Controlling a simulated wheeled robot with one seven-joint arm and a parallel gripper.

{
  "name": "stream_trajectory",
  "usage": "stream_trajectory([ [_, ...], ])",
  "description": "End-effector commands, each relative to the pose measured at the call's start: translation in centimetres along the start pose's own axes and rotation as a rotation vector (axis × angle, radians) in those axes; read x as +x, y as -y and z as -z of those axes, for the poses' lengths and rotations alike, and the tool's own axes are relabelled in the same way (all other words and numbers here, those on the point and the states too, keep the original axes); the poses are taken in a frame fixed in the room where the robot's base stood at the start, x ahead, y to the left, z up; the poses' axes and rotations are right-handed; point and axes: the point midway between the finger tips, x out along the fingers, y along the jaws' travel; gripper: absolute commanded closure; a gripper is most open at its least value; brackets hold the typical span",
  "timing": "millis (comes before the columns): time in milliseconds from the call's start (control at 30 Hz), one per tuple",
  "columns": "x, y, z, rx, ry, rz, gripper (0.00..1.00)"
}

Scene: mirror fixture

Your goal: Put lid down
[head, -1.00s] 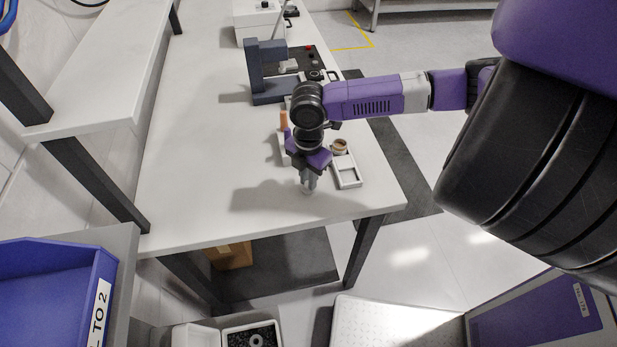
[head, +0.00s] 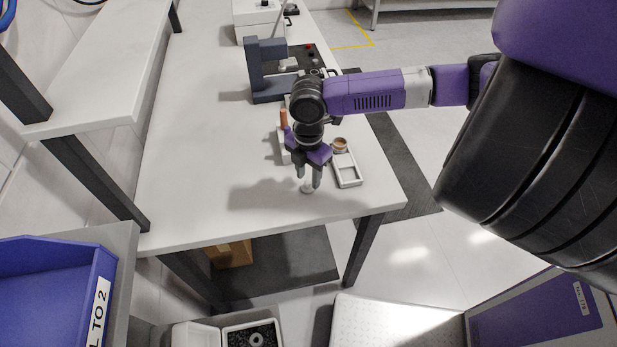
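A small whitish piece, which looks like the lid (head: 307,188), stands on the white table (head: 210,150) near its front edge. My gripper (head: 309,179) is just above it, pointing down, with its two dark fingers spread apart. The lid shows below and between the fingertips. It is too small to tell whether a finger still touches it.
A white tray (head: 349,181) with a brown round container (head: 340,144) at its far end is right of my gripper. An orange-topped tool (head: 284,119) stands behind on the left. A dark grey fixture (head: 267,70) is farther back. The table's left side is clear.

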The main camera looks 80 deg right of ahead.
Motion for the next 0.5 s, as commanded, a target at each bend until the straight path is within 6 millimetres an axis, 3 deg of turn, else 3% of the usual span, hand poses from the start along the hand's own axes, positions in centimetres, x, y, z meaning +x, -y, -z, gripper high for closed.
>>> stream_trajectory([
  [300, -6.3, 0.0, -0.1, -0.003, 0.003, -0.003, 0.62],
  [500, -9.5, 0.0, 0.0, -0.001, 0.001, -0.002, 0.62],
])
